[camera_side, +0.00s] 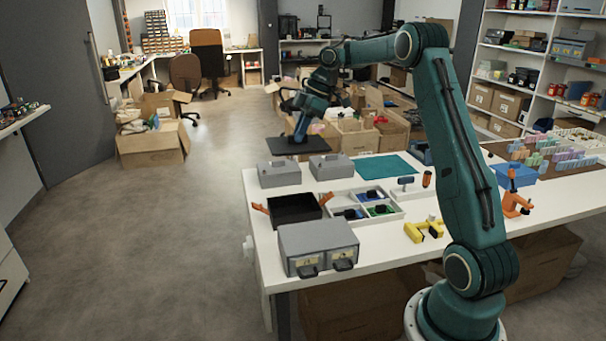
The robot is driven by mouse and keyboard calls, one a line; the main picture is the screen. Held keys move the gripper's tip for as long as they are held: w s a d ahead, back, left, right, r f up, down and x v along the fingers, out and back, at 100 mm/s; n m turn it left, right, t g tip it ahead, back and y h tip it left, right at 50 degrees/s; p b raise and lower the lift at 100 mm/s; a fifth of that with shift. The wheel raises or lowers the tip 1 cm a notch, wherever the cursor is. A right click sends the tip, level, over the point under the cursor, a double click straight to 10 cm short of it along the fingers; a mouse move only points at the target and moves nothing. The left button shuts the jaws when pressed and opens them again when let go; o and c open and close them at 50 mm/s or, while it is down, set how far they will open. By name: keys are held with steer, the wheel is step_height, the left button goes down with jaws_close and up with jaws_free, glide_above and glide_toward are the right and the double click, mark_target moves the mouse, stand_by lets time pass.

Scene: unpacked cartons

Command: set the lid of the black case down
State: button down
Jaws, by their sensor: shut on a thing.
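The lid (288,147) of the black case is a flat dark plate. My gripper (299,137) is shut on it from above and holds it roughly level, off the table; its height is hard to judge from this one view. In the picture it shows just above the two grey cases at the table's far left. The black case (294,215) stands open on the white table (400,262), nearer the camera, with its dark inside showing. The fingertips are too small to see clearly.
Two small grey cases (279,173) (331,166) stand at the far left. A teal mat (383,167) lies bare beside them. A divided white tray (396,209) adjoins the black case on the right. A larger grey case (317,242) stands in front.

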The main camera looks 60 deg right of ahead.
steer(key=shift+s+a, duration=4.05)
steer(key=shift+s, duration=1.35)
step_height(320, 180, down, 16)
steer(key=shift+r, duration=0.25)
steer(key=shift+f, duration=2.1)
steer(key=shift+f, duration=0.1)
steer(key=c, duration=1.5)
jaws_free()
steer(key=shift+o, duration=0.2)
